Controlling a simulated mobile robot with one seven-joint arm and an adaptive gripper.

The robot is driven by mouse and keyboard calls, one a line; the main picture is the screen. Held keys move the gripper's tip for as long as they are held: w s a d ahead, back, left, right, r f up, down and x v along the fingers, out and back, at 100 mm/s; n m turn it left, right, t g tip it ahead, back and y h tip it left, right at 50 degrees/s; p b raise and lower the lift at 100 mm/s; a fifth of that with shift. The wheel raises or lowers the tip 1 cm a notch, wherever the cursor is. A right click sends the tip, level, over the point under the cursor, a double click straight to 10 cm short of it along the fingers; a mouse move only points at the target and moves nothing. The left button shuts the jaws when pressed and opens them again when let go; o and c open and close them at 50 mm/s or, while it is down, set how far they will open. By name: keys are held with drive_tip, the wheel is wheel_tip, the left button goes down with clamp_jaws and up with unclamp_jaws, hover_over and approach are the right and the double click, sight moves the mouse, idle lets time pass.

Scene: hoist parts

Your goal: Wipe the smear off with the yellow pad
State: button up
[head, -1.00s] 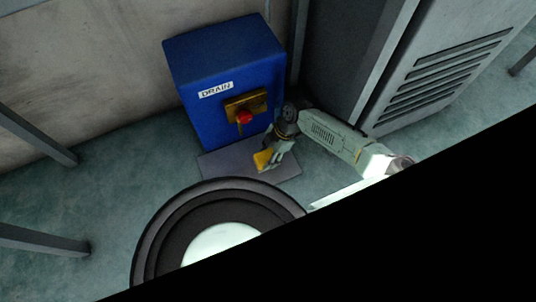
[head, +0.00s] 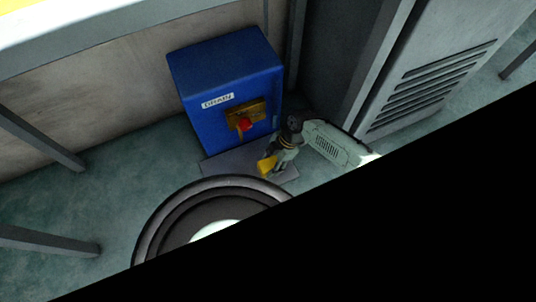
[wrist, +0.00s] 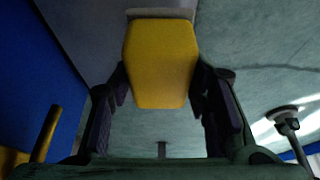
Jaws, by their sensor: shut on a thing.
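My gripper (head: 277,158) is low in front of the blue box, over the right part of a grey floor plate (head: 222,163). It is shut on the yellow pad (head: 267,166). In the wrist view, the pad (wrist: 160,62) sits between the two dark fingers (wrist: 162,88), with a pale grey strip at its far end. The grey plate (wrist: 85,25) shows left of the pad there. I cannot tell whether the pad touches the plate. I cannot make out the smear in either view.
The blue box (head: 228,90) labelled "DRAIN" has a red knob (head: 244,125) on a yellow plate, close to my arm. A dark round rimmed thing (head: 165,215) stands in front. A louvred grey cabinet (head: 440,80) is at right. Floor at left is open between grey legs.

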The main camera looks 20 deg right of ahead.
drive_tip(key=s+p, duration=0.1)
drive_tip(key=s+r+p, duration=0.1)
drive_tip(key=s, duration=0.1)
drive_tip(key=s+r+p, duration=0.1)
drive_tip(key=s, duration=0.1)
drive_tip(key=shift+s+r, duration=0.2)
drive_tip(key=shift+r, duration=0.05)
